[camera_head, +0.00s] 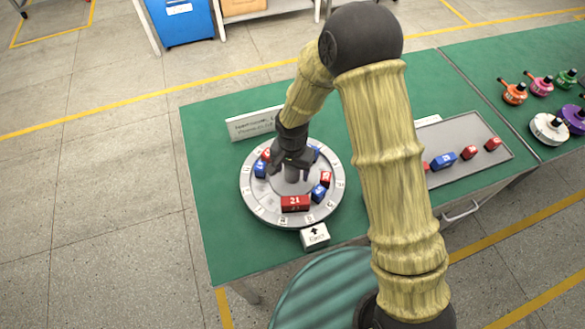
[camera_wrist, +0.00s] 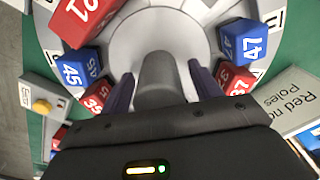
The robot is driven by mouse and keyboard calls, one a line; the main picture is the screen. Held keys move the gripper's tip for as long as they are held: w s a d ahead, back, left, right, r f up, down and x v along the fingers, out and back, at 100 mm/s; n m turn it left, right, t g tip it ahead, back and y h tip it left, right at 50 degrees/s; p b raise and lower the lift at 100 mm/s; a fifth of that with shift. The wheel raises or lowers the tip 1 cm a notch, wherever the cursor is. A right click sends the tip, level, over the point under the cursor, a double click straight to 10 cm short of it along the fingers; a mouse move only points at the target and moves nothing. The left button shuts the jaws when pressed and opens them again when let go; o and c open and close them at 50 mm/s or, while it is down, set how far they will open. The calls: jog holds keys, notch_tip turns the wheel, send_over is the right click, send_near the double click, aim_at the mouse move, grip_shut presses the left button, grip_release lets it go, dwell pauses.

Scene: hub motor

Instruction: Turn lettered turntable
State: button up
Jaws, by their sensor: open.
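The round grey turntable (camera_head: 262,211) lies on the green table, with a pale lettered rim. Red and blue numbered blocks stand around it, including a red block marked 21 (camera_head: 295,203) at the front. A blue block marked 47 (camera_wrist: 243,42) and a blue block marked 45 (camera_wrist: 82,67) show in the wrist view. My gripper (camera_head: 292,169) is low over the turntable's middle. In the wrist view my gripper (camera_wrist: 159,85) is open, its fingers on either side of the grey central post (camera_wrist: 155,75). Whether they touch the post I cannot tell.
A grey tray (camera_head: 468,128) with red and blue blocks lies to the right. Colored motor-like parts (camera_head: 549,128) are further right.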

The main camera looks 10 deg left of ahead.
jog(key=shift+f, duration=0.25)
grip_shut()
